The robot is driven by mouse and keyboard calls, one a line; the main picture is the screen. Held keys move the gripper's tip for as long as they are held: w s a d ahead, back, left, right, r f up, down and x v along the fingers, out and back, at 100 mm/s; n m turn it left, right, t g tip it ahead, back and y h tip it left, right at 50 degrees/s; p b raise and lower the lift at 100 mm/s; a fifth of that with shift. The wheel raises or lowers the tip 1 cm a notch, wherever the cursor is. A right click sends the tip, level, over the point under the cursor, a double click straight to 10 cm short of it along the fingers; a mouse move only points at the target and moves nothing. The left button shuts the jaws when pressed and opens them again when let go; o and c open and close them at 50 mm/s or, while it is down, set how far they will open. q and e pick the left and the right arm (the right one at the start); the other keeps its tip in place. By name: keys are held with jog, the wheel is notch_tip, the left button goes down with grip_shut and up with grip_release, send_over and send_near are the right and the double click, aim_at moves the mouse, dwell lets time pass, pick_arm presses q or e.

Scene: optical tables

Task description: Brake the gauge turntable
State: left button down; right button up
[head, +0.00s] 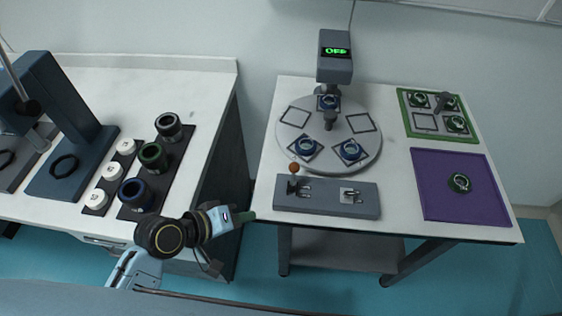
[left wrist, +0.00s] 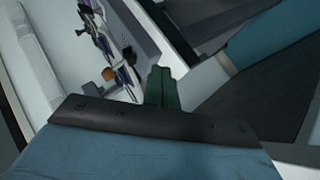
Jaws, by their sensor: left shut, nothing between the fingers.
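The gauge turntable (head: 328,166) is a light grey disc on the white table. It carries square outlines and blue ring-shaped parts. A grey control bar (head: 328,204) lies in front of it, with an orange-knobbed lever (head: 293,168) at its left and a small metal fitting (head: 349,195) at its right. The orange knob also shows in the left wrist view (left wrist: 109,74). My left gripper (head: 250,216), with green fingers, is shut and empty, left of the bar near the table's front left corner. Its fingers (left wrist: 163,88) show in the left wrist view. My right gripper is out of view.
A gauge head (head: 335,68) with a green display stands behind the turntable. A green-rimmed tray (head: 404,112) and a purple mat (head: 440,200) lie at right. A left bench (head: 205,95) holds dark rings and white discs. A gap separates the two tables.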

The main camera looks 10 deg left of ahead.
aim_at(294, 174)
pick_arm(q)
jog(key=w+r+n, duration=0.1)
jog(key=w+n+t+h, duration=0.1)
jog(key=w, duration=0.1)
jog(key=w+r+n+t, duration=0.1)
jog(key=shift+w+d+r+n+h, duration=0.2)
jog(key=shift+d+r+n+h, duration=0.1)
jog(key=shift+r+h, duration=0.1)
jog(key=w+n+t, duration=0.1)
jog(key=w+a+n+t, duration=0.1)
jog(key=w+n, duration=0.1)
jog(key=w+a+n+t, duration=0.1)
jog(key=n, duration=0.1)
jog(key=shift+w+a+r, duration=0.1)
jog(key=shift+w+r, duration=0.3)
jog(key=x, duration=1)
jog(key=shift+w+d, duration=0.1)
jog(key=shift+d, duration=0.15)
jog(key=s, duration=0.1)
jog(key=s+d+r+p, duration=0.1)
jog(key=shift+s, duration=0.25)
jog(key=shift+s+d+p, duration=0.35)
jog(key=shift+s+p, duration=0.05)
jog(key=shift+s, duration=0.1)
